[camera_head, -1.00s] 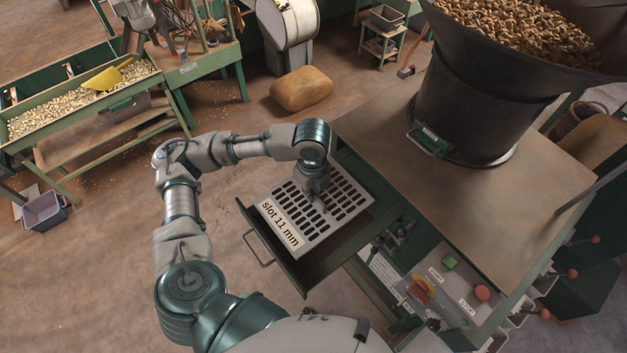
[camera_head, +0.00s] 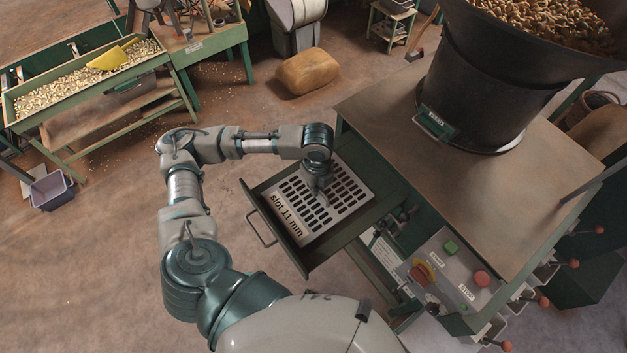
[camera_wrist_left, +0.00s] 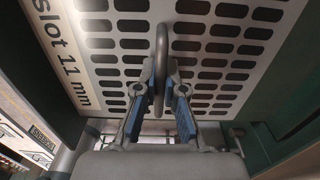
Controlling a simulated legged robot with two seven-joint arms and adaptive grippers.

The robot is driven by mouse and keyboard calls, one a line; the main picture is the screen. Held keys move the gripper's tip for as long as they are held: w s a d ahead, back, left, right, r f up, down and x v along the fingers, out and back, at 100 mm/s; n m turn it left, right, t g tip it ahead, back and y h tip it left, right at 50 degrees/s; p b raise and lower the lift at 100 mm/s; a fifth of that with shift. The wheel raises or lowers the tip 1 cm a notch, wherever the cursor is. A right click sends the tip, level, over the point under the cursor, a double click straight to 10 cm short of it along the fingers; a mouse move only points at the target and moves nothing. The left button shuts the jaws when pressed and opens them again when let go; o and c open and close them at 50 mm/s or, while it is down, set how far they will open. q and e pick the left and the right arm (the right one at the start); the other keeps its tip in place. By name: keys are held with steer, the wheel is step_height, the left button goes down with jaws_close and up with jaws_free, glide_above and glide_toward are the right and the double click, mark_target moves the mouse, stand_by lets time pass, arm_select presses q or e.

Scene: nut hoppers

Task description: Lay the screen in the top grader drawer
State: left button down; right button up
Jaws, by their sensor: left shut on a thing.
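The screen (camera_head: 345,208) is a pale slotted plate marked "slot 11 mm". It lies roughly level within the walls of the pulled-out green drawer (camera_head: 338,243) in the head view. A bare strip of drawer shows on its right; whether it rests on the drawer floor cannot be told. My left gripper (camera_head: 321,193) points down over the screen. In the left wrist view, the gripper (camera_wrist_left: 161,105) has its blue-padded fingers shut on the screen's grey loop handle (camera_wrist_left: 161,65). The slotted plate (camera_wrist_left: 100,45) fills the background there. My right gripper is not in view.
The green machine (camera_head: 470,190) stands right of the drawer, with a black nut hopper (camera_head: 470,100) on top. A control panel with a red button (camera_head: 482,278) is near the drawer's right side. Open floor lies left; a brown sack (camera_head: 307,72) sits beyond the drawer.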

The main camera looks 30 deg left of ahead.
arm_select(q)
steer(key=shift+d+f, duration=0.55)
steer(key=shift+f, duration=0.7)
steer(key=shift+a+f, duration=0.25)
steer(key=shift+a, duration=0.1)
steer(key=shift+a+f, duration=0.1)
steer(key=shift+a, duration=0.25)
steer(key=c, duration=1.7)
jaws_free()
steer(key=shift+d, duration=0.1)
steer(key=o, duration=0.5)
steer(key=shift+d, duration=0.6)
step_height(320, 180, up, 12)
steer(key=shift+f, duration=0.25)
steer(key=shift+d+r, duration=0.25)
steer(key=shift+r, duration=0.1)
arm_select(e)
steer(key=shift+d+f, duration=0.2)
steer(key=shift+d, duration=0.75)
arm_select(q)
steer(key=shift+a, duration=0.2)
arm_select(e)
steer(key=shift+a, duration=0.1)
